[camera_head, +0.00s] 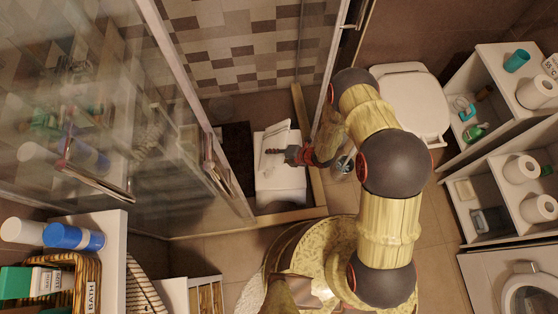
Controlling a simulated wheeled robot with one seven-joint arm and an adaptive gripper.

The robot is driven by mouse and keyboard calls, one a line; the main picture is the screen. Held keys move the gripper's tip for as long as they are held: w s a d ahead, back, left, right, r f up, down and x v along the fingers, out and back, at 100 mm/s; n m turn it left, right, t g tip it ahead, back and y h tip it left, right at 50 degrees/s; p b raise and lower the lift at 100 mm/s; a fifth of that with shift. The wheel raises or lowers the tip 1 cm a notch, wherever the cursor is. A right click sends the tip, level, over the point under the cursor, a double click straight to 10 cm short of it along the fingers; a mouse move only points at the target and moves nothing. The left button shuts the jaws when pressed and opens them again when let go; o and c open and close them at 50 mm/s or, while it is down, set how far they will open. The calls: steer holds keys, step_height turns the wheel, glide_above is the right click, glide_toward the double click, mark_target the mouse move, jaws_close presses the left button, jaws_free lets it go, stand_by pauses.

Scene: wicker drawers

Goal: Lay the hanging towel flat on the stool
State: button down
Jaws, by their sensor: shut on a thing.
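The white stool (281,187) stands on the floor inside the glass shower enclosure. A white towel (280,137) is at the far part of the stool's top, with a raised or folded edge; from this height I cannot tell how much of it rests on the seat. My gripper (271,151) reaches in from the right through the shower opening. It is over the stool, shut on the towel. The fingers and the arm hide part of the towel, and its white blends with the stool.
The glass panel and door (205,150) border the stool on the left. A frame post (308,135) and low sill stand close on the right. A toilet (410,98) and open shelves (497,95) are further right. A white counter with a wicker basket (52,272) is at lower left.

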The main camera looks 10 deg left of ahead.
steer(key=shift+f, duration=0.55)
steer(key=c, duration=1.7)
jaws_free()
steer(key=shift+c, duration=0.2)
steer(key=shift+r, duration=0.1)
steer(key=shift+p+v, duration=1.85)
steer(key=shift+v, duration=2.15)
